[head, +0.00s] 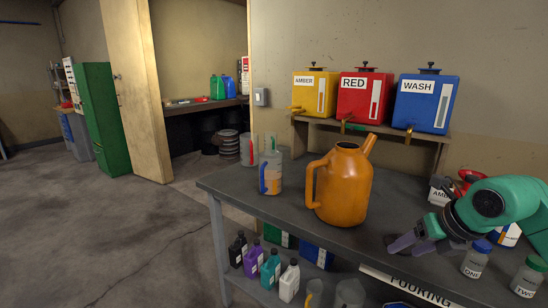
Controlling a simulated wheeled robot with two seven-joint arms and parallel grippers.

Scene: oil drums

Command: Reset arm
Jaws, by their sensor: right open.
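My right arm comes in from the right edge in green and dark grey. Its right gripper (408,242) is open and low over the front part of the grey workbench (330,238), with nothing seen between its fingers. It is to the right of the orange oil can (343,188), apart from it. Whether the fingertips touch the bench top I cannot tell. My left gripper is not in view.
Small jars (476,259) stand right of my gripper. Yellow (314,94), red (364,97) and blue (425,103) tanks sit on a rear shelf. Bottles (289,281) fill the lower shelf. Floor at left is clear.

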